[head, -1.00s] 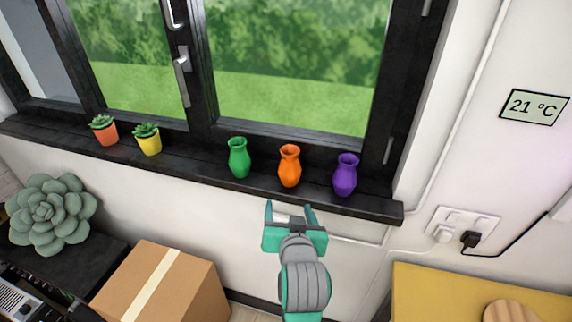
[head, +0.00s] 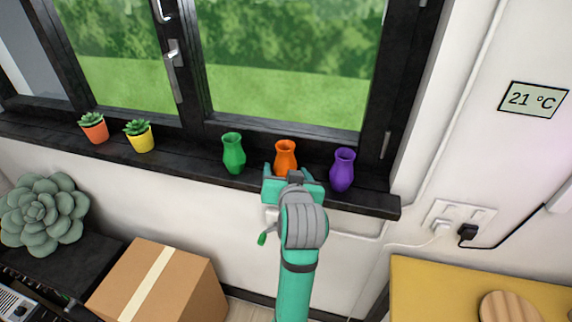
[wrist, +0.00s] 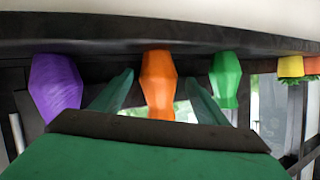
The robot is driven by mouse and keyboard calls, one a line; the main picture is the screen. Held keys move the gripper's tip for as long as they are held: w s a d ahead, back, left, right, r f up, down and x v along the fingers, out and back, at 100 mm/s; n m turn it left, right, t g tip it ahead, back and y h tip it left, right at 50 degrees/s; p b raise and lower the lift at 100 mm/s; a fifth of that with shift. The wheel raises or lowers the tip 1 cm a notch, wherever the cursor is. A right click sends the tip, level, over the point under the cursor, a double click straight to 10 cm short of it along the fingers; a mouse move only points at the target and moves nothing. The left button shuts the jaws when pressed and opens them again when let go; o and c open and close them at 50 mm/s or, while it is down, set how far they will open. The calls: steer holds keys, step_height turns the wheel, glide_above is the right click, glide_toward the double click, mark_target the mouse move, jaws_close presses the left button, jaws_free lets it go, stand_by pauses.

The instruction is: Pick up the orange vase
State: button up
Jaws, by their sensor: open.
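The orange vase (head: 286,154) stands upright on the black window sill, between a green vase (head: 234,153) and a purple vase (head: 342,170). My gripper (head: 293,176) is at the sill in front of the orange vase and hides its lower part in the head view. In the wrist view, which is upside down, the orange vase (wrist: 158,80) shows between my two open fingers, with a finger on either side. The purple vase (wrist: 56,84) is beyond one finger and the green vase (wrist: 225,78) beyond the other. I cannot tell whether a finger touches the orange vase.
Two small potted succulents, one in an orange pot (head: 95,131) and one in a yellow pot (head: 140,139), stand further left on the sill (head: 195,160). The window is behind. A cardboard box (head: 165,285) and a yellow table (head: 430,290) stand below.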

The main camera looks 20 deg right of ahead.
mark_target(286, 170)
steer(key=x, duration=0.4)
steer(key=shift+w+d+f, duration=0.1)
steer(key=shift+w, duration=0.1)
steer(key=shift+d, duration=0.1)
steer(key=c, duration=1.2)
steer(key=shift+o, duration=0.2)
